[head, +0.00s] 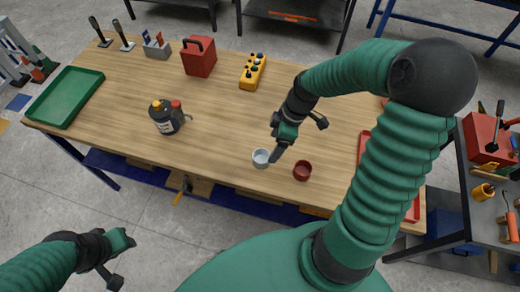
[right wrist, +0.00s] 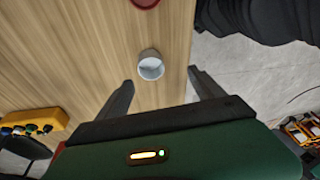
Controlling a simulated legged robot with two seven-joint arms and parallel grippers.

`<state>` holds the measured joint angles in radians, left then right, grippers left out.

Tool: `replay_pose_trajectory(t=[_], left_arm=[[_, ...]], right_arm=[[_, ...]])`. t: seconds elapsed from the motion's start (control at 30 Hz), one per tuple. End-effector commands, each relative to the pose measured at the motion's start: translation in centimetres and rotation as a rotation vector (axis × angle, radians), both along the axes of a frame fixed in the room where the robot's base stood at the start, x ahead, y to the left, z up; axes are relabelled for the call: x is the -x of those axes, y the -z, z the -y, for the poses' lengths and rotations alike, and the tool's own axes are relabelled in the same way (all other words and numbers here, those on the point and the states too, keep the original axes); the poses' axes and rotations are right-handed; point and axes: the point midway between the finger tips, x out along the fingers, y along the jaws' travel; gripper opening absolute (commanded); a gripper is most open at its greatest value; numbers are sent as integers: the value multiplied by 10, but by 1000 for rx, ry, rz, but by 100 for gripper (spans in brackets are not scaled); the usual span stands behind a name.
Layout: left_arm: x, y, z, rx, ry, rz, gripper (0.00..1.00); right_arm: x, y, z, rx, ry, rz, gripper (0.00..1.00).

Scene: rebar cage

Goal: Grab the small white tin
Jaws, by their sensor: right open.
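The small white tin (head: 261,158) stands on the wooden table near its front edge. It also shows in the right wrist view (right wrist: 151,66), just beyond the fingertips and between their lines. My right gripper (head: 276,155) is open and empty, close to the tin on its right side in the head view. Its two fingers (right wrist: 160,85) show spread wide in the right wrist view. My left gripper (head: 122,262) is off the table at the lower left; its fingers are too unclear to tell their state.
A dark red tin (head: 302,171) stands just right of the white tin. A dark jar (head: 165,117), a red box (head: 199,57), a yellow button box (head: 252,71) and a green tray (head: 66,97) are on the table (head: 215,130). The table between the jar and white tin is clear.

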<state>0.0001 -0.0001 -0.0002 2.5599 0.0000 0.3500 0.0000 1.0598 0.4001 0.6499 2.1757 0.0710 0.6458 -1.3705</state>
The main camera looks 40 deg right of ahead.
Motion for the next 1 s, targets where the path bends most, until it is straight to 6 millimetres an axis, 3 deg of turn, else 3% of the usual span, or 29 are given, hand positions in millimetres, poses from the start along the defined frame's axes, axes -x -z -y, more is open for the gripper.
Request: replay_pose_trajectory(t=[0.03, 0.1, 0.23, 0.6, 0.87, 1.0], left_arm=[[0, -14, 0, 0, 0, 0, 36], [0, -18, 0, 0, 0, 0, 36], [0, -17, 0, 0, 1, -1, 36], [0, -8, 0, 0, 0, 0, 36], [0, -10, 0, 0, 0, 0, 36], [0, -14, 0, 0, 0, 0, 36]], right_arm=[[-4, -17, 13, -30, -44, 39, 77], [-9, -27, 23, -50, -114, 88, 77], [-16, -26, 27, -66, -176, 129, 77], [-32, 58, -4, -64, -182, 128, 77], [-38, 87, -14, -63, -179, 128, 77], [-45, 112, -23, -63, -178, 126, 77]])
